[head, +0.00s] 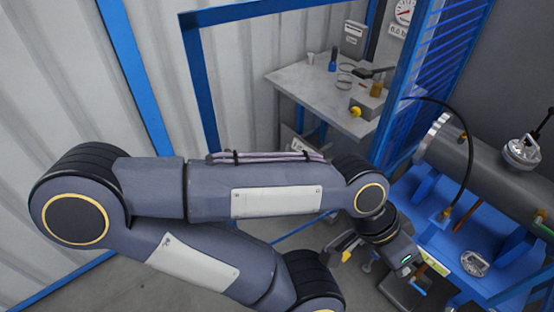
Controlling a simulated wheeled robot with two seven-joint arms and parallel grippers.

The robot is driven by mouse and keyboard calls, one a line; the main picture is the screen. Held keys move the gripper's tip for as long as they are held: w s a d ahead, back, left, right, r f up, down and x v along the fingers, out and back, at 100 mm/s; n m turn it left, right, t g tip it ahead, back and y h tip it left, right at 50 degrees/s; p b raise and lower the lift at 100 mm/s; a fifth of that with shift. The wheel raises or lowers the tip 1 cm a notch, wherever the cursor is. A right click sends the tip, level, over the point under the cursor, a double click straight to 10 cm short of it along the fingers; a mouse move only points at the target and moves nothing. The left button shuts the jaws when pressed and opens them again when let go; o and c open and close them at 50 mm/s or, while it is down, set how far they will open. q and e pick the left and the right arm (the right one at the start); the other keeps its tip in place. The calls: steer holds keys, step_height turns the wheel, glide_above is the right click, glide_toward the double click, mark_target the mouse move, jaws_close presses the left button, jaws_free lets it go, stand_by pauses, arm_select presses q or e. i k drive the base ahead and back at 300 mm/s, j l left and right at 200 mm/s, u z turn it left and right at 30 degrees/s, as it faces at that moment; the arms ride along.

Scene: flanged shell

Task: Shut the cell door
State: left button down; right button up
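A blue rectangular frame (201,90) stands upright in front of the corrugated wall, left of centre. Its middle is empty or see-through, and I cannot tell whether it is the cell door leaf or the doorway. Blue barred fencing (440,55) rises at the upper right, seen at a slant. My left arm folds across the foreground and hides the lower part of the frame. My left gripper (395,255) is at the lower right, beside the blue stand. Its fingers are too small and dark to judge, and no contact with the door shows. My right gripper is not in view.
A grey workbench (310,80) with small tools and fittings stands behind the frame. A grey flanged shell (475,170) lies on a blue stand (440,235) at the right, close to my gripper. A dark cable arches over the shell. Grey floor shows at the lower left.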

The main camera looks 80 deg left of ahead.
mark_target(190, 22)
steer(key=k+j, duration=0.2)
steer(key=k, duration=0.15)
steer(key=k+j, duration=0.2)
steer(key=k, duration=0.2)
steer(key=k+j, duration=0.35)
steer(key=j, duration=0.8)
steer(key=k+j+z, duration=0.1)
steer(key=j, duration=0.35)
steer(key=k+j, duration=0.15)
steer(key=j, duration=0.3)
steer(key=i+j, duration=0.1)
steer(key=j, duration=0.75)
steer(key=k+l+z, duration=0.2)
steer(key=i+j, duration=0.1)
